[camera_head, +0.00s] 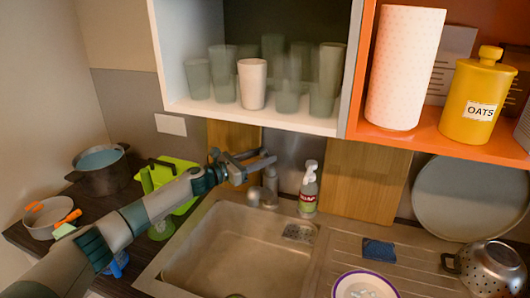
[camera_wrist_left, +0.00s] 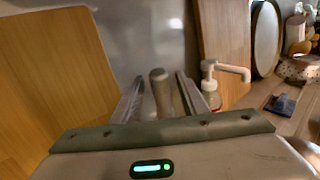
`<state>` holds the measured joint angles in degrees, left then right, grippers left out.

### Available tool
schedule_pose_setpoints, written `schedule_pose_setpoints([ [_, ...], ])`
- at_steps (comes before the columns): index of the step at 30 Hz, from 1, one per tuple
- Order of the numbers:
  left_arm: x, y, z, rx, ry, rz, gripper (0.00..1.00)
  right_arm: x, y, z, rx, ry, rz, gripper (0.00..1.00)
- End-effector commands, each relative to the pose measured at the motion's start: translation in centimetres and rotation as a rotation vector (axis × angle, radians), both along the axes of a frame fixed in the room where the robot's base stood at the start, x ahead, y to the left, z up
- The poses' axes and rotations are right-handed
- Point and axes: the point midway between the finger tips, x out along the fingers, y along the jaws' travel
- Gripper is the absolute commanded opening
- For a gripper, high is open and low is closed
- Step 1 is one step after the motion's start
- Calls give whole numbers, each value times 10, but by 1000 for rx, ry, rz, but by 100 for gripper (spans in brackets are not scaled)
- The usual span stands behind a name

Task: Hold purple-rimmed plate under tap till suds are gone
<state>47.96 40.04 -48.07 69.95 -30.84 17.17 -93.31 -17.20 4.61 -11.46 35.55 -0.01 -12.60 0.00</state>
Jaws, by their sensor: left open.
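The purple-rimmed plate (camera_head: 364,284) lies on the draining board at the bottom edge of the head view, partly cut off; suds on it cannot be made out. The metal tap (camera_head: 268,190) stands behind the sink (camera_head: 236,252); no running water shows. My left gripper (camera_head: 262,160) is open at the top of the tap. In the left wrist view, its two fingers (camera_wrist_left: 158,90) stand on either side of an upright grey tap part (camera_wrist_left: 160,88); contact cannot be told. My right gripper is not in view.
A green rack (camera_head: 172,172) is on the left. The open cabinet (camera_head: 300,124) hangs above, holding cups. The sink basin looks empty.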

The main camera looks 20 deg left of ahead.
Motion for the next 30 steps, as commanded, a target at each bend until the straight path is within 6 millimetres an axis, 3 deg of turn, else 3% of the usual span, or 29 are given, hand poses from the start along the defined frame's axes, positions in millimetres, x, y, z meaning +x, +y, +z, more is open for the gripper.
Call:
schedule_pose_setpoints([
  [15,10,-7,0,1,-1,0,40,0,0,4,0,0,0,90],
  [21,10,-7,0,1,-1,0,0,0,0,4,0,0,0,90],
  [30,9,-7,-4,-6,-10,0,0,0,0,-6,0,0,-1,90],
])
